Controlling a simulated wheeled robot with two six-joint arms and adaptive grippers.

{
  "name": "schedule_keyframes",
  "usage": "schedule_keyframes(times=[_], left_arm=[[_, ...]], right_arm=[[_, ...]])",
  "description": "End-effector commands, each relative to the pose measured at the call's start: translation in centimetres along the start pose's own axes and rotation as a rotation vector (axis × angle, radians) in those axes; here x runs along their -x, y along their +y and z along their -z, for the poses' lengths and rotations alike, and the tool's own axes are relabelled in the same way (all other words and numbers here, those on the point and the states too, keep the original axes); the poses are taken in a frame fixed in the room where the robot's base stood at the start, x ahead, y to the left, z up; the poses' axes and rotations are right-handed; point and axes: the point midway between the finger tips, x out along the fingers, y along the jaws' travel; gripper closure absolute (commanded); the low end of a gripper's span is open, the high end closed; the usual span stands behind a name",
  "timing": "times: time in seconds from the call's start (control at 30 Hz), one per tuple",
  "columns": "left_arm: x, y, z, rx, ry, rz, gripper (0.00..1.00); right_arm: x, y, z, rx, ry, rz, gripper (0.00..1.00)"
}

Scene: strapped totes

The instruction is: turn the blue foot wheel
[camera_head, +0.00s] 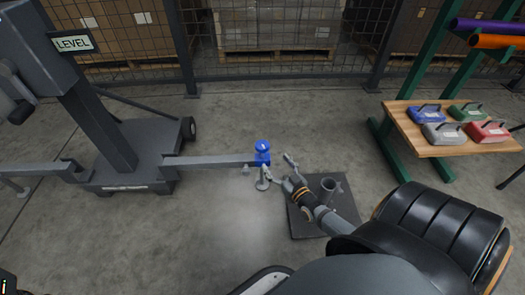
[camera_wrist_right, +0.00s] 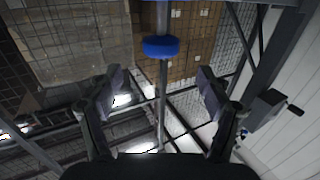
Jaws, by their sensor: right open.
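The blue foot wheel (camera_head: 262,147) sits at the end of a long grey outrigger leg (camera_head: 215,161), above a small grey foot on the floor. My right gripper (camera_head: 278,170) is just right of and slightly below the wheel in the head view, its fingers spread and empty. In the right wrist view the blue foot wheel (camera_wrist_right: 161,46) lies ahead, beyond the open fingers of the right gripper (camera_wrist_right: 160,88), with its grey stem running between them. The wheel looks apart from both fingers. My left gripper is not in view.
The machine's grey base (camera_head: 135,160) with a LEVEL sign (camera_head: 74,43) stands at left. A dark floor plate (camera_head: 310,222) with a short tube lies under my right arm. A wooden bench (camera_head: 420,140) with coloured weights stands at right. Mesh fencing closes the back.

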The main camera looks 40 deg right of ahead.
Motion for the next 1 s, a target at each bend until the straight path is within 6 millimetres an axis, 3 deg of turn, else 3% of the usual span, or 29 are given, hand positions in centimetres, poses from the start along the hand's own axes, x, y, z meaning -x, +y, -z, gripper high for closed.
schedule_keyframes(times=[0.17, 0.6, 1.0], left_arm=[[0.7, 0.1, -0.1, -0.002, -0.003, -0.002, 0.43], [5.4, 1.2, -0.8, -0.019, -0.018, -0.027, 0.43], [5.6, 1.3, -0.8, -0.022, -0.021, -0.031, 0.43]], right_arm=[[-1.1, -0.1, 0.0, 0.000, 0.004, 0.001, 0.22], [-9.4, -0.1, -0.2, 0.000, 0.003, 0.001, 0.22], [-10.5, -0.1, 0.2, 0.001, 0.000, 0.002, 0.22]])
